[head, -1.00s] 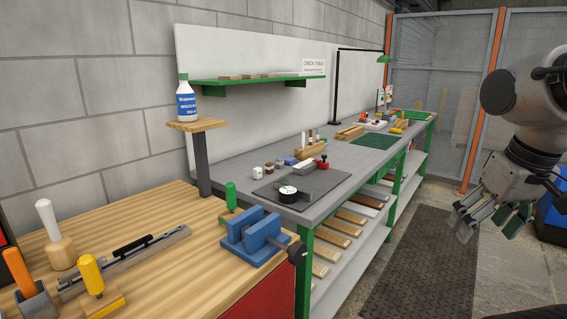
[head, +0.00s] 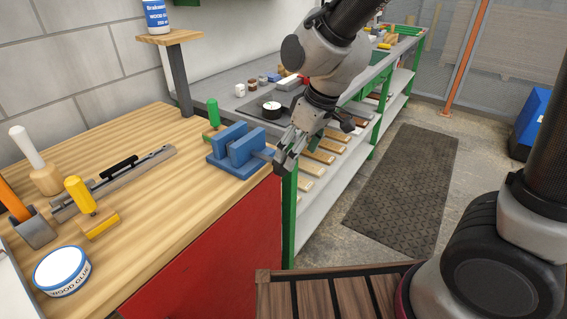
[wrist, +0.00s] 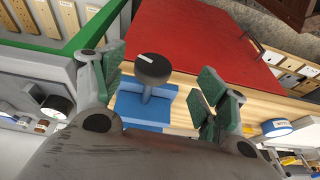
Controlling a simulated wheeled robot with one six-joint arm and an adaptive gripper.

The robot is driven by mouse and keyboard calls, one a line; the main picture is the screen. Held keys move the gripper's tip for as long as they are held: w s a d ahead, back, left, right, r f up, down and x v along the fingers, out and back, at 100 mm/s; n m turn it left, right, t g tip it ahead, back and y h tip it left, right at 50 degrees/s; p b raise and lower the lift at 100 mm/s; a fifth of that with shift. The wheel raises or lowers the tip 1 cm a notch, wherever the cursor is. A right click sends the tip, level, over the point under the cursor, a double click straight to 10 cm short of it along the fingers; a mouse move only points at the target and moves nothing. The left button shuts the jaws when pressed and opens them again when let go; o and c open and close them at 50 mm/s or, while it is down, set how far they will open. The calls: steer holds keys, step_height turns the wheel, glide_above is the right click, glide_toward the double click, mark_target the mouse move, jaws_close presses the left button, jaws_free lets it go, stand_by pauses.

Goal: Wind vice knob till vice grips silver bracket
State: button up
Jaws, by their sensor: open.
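The blue vice (head: 238,151) sits at the right edge of the wooden bench, and its body also shows in the wrist view (wrist: 140,108). Its dark round knob (wrist: 152,68) has a white mark and sits on a short shaft. My gripper (head: 285,162) is open at the knob end of the vice. In the wrist view its green-padded fingers stand on either side of the knob, with gaps to both. I cannot make out a silver bracket between the vice jaws.
A green-handled tool (head: 213,113) stands close behind the vice. A metal rail (head: 125,178), a yellow-handled tool (head: 81,196) and a wood glue tub (head: 62,270) are on the bench to the left. The grey table (head: 236,102) stands beyond. A dark floor mat (head: 405,185) lies right.

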mark_target(283, 164)
steer(key=shift+n+t, duration=0.3)
steer(key=x, duration=0.5)
steer(key=w+a+x, duration=0.1)
steer(key=x, duration=0.1)
steer(key=shift+w+a, duration=0.15)
steer(key=c, duration=1)
